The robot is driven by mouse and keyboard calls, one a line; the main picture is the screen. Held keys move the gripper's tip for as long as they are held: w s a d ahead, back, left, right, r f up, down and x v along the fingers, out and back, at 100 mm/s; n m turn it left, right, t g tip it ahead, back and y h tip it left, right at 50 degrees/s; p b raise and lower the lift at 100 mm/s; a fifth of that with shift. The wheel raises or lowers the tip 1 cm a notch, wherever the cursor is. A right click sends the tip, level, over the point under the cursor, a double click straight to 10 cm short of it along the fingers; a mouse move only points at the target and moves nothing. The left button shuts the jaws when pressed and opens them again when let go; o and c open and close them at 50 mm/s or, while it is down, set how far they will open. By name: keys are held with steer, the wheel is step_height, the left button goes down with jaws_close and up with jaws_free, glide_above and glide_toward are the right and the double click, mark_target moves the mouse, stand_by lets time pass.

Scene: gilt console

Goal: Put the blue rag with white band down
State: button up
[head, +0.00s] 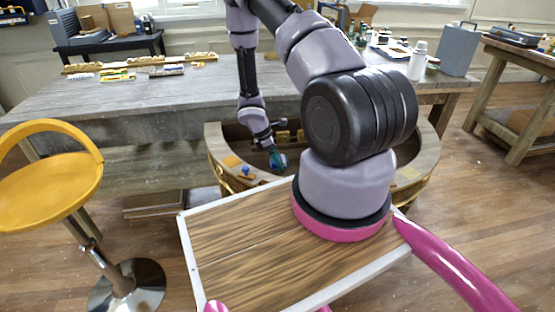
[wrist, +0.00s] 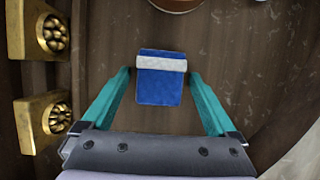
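The blue rag with white band (wrist: 160,90) appears as a small folded block in the wrist view, over brown wood, with its white band toward the far edge. My gripper (wrist: 160,74) is open, with one teal finger on each side of the rag and a visible gap at both sides. The rag appears to lie on the wood, though its exact height is hard to tell. In the head view my gripper (head: 276,159) reaches down at the curved gilt console (head: 228,150), and a small patch of blue rag (head: 282,164) shows beside the fingers.
Gold fittings (wrist: 44,122) stand along the left in the wrist view, and a round reddish-brown object (wrist: 177,4) is at its top edge. A small blue item (head: 246,171) sits on the console's left part. A yellow stool (head: 45,175) and a long grey table (head: 190,95) are nearby.

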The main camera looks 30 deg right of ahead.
stand_by(0.4)
steer(key=s+a+r+m+t+y, duration=0.1)
steer(key=a+r+m, duration=0.15)
steer(key=r, duration=0.95)
steer(key=a+r+m+t, duration=0.1)
steer(key=r+m, duration=0.3)
steer(key=r, duration=0.9)
steer(key=s+a+r+m+t+y, duration=0.1)
steer(key=a+r+m, duration=0.15)
steer(key=r, duration=0.95)
steer(key=s+a+r+m+t+y, duration=0.2)
steer(key=s+r+m, duration=0.3)
steer(key=s+r, duration=0.4)
steer(key=s+a+r+m+t+y, duration=0.2)
steer(key=s+a+r+m+t, duration=0.1)
steer(key=s+r, duration=0.5)
step_height(320, 180, up, 2)
steer(key=shift+s+a+r+m, duration=0.2)
steer(key=shift+s+a+m, duration=0.15)
steer(key=shift+a+m, duration=0.6)
steer(key=shift+o, duration=0.2)
